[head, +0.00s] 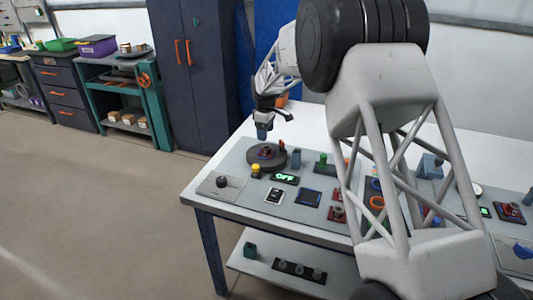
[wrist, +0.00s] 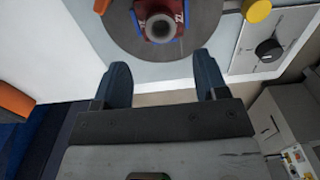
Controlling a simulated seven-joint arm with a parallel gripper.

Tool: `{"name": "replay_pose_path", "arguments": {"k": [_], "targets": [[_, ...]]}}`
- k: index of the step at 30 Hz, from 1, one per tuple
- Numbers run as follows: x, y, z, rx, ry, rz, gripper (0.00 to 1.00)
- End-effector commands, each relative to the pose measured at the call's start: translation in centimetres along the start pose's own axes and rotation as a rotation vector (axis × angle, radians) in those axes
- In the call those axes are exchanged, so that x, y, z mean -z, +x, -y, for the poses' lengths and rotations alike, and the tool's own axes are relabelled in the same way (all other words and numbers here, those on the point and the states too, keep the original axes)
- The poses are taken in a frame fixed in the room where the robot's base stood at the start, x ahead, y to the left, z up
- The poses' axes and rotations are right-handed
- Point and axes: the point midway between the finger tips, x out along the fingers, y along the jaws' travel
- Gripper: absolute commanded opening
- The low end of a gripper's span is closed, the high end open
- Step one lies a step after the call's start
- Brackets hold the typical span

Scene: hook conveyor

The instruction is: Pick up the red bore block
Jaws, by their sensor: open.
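A red block with a round grey bore (wrist: 163,27), which looks like the red bore block, sits on a dark round disc (wrist: 205,42) at the top of the wrist view, partly cut off by the frame edge. In the head view a small red shape (head: 267,151) shows on the same disc (head: 256,160), too small to make out well. My gripper (head: 262,133) is above the disc in the head view. In the wrist view my gripper (wrist: 163,78) is open, with two dark blue fingers apart and nothing between them. The block lies beyond the fingertips, not touching them.
A yellow knob (head: 256,170) and a panel with a black dial (head: 222,182) are beside the disc. A green "OFF" display (head: 285,178) and a blue-grey upright block (head: 296,158) stand close by. More devices crowd the table to the right, partly behind my arm.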

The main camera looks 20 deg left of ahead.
Motion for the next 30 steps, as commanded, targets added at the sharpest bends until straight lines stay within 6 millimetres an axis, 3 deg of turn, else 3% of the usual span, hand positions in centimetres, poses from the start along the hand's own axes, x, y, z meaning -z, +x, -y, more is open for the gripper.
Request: {"name": "replay_pose_path", "arguments": {"k": [14, 30], "targets": [[-0.1, 2.5, 0.0, 0.001, 0.001, 0.001, 0.67], [-0.2, 3.6, 0.1, 0.001, 0.001, 0.001, 0.67]]}}
